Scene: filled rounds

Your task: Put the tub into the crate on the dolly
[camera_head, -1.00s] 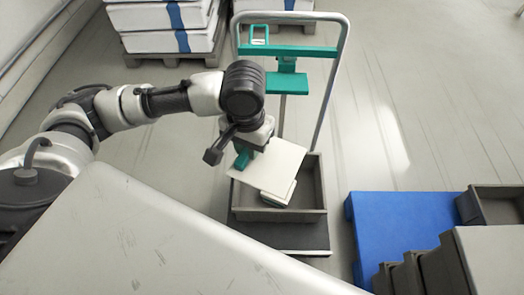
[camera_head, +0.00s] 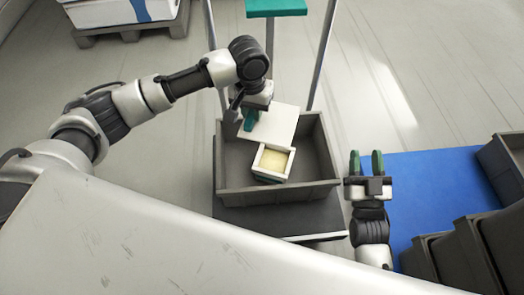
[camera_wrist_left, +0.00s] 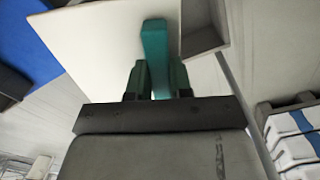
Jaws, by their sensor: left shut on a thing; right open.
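The tub (camera_head: 273,160) is small and square with a white rim, a teal lower side and pale yellow contents. In the head view it shows within the outline of the grey crate (camera_head: 328,165), which sits on the dolly (camera_head: 290,223). I cannot tell whether it rests on the crate floor. A white plate (camera_head: 272,123) with a teal grip (camera_wrist_left: 154,50) overlaps the tub's back edge; whether they are joined is unclear. My left gripper (camera_head: 250,118) is shut on the teal grip, over the crate's back left. My right gripper (camera_head: 366,160) is open and empty, right of the crate.
A blue mat or platform (camera_head: 425,185) lies to the right, with dark grey crates (camera_head: 470,250) on its near side. The dolly's upright frame (camera_head: 323,55) rises behind the crate. White boxes on a pallet (camera_head: 120,12) stand at the back left. A pale surface (camera_head: 150,240) fills the front.

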